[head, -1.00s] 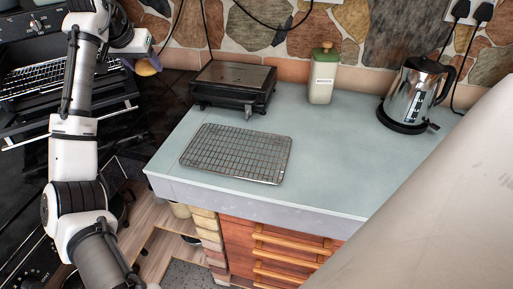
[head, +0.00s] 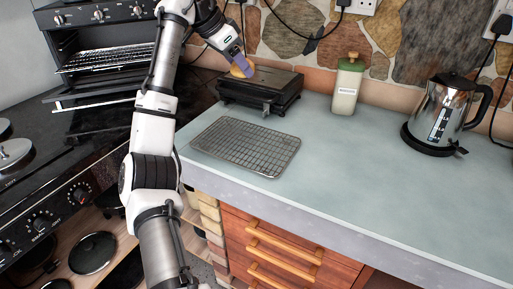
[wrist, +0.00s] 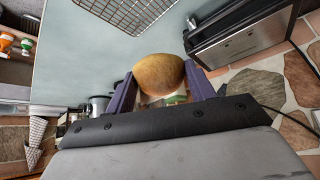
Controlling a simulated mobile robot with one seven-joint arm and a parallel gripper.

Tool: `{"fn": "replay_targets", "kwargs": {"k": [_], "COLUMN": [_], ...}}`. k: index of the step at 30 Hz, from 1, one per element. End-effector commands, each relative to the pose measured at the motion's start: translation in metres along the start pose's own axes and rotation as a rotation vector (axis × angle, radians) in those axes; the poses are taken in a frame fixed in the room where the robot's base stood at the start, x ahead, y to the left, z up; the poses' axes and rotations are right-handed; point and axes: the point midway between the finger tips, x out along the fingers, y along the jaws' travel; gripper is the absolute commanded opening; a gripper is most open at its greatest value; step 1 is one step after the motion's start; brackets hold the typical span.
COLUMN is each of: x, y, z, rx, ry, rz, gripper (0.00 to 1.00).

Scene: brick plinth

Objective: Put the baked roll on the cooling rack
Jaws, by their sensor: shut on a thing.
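The baked roll (wrist: 158,74) is golden brown and held between the two purple fingers of my gripper (wrist: 163,92) in the wrist view. The cooling rack (head: 246,146), a wire grid, lies empty on the blue-grey worktop, nearer than the gripper and slightly to the right. In the wrist view part of the rack (wrist: 125,12) shows at the top.
The black and steel grill appliance (head: 262,88) stands behind the rack. The oven (head: 105,55) is open at left. The worktop (head: 345,160) right of the rack is clear.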

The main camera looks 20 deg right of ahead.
Motion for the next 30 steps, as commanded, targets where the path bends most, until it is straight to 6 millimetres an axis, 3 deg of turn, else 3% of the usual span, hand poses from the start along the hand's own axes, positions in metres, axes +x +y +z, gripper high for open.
{"fn": "replay_targets", "kwargs": {"k": [5,21,30], "x": [0.013,0.121,0.142], "y": [0.002,0.003,0.002], "z": [0.008,0.078,0.091], "rx": [0.014,0.011,0.012], "ry": [-0.001,0.000,0.000], "rz": [0.012,0.010,0.010], "gripper": [0.33,0.33,0.33]}}
